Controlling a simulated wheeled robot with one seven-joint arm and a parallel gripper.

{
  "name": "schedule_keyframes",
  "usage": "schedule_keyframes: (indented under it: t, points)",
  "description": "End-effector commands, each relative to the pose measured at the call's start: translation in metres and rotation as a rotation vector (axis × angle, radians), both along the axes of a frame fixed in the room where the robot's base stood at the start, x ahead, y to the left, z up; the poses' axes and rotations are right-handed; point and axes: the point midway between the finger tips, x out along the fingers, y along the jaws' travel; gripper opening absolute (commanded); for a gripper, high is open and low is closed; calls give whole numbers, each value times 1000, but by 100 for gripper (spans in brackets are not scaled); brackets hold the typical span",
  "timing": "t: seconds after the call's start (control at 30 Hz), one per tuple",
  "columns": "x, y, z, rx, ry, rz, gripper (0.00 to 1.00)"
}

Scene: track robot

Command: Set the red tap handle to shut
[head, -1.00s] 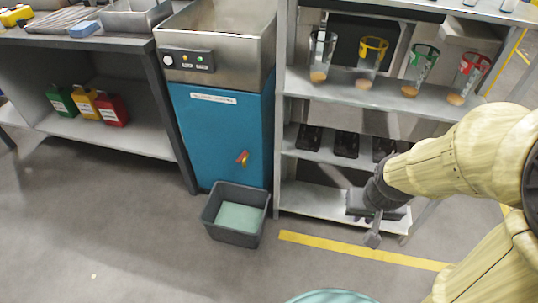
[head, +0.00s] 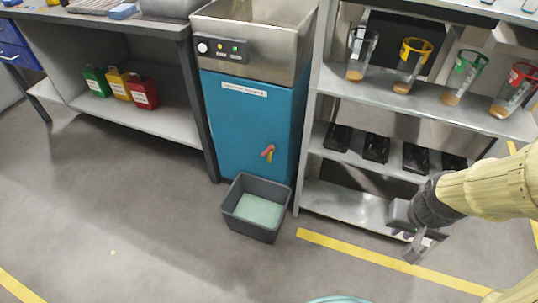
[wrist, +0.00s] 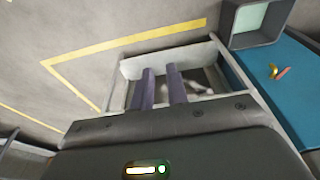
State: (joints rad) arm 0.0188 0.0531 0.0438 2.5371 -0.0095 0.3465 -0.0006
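The red tap handle (head: 267,150) is on the lower front of the blue cabinet (head: 240,125), beside a small yellow part. It sits slanted, and its exact setting is too small to read. The handle also shows in the wrist view (wrist: 284,72) at the right, on the blue panel with the yellow part next to it. My gripper (head: 413,252) is low at the right, in front of the shelf rack and well apart from the handle. In the wrist view, its two fingers (wrist: 160,71) stand a little apart with nothing between them.
A grey bin (head: 256,210) with a pale green inside stands on the floor below the handle. A metal shelf rack (head: 335,205) holds glasses and black trays to the right of the cabinet. Red, yellow and green canisters sit under the left bench. Open floor lies in front.

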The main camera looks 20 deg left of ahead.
Motion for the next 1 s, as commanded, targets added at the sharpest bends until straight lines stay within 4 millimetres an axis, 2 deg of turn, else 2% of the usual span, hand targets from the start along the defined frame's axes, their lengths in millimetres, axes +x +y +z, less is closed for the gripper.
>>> schedule_keyframes:
  t: [0.07, 0.27, 0.4, 0.6, 0.8, 1.0]
  points:
    - [8, 5, -22, 2, 35, 31, 15]
    - [29, 40, -85, 44, 135, 152, 15]
    - [38, 71, -129, 112, 198, 230, 15]
    - [46, 122, -186, 256, 264, 319, 15]
    - [52, 177, -228, 446, 302, 372, 15]
    - [63, 232, -251, 670, 305, 382, 15]
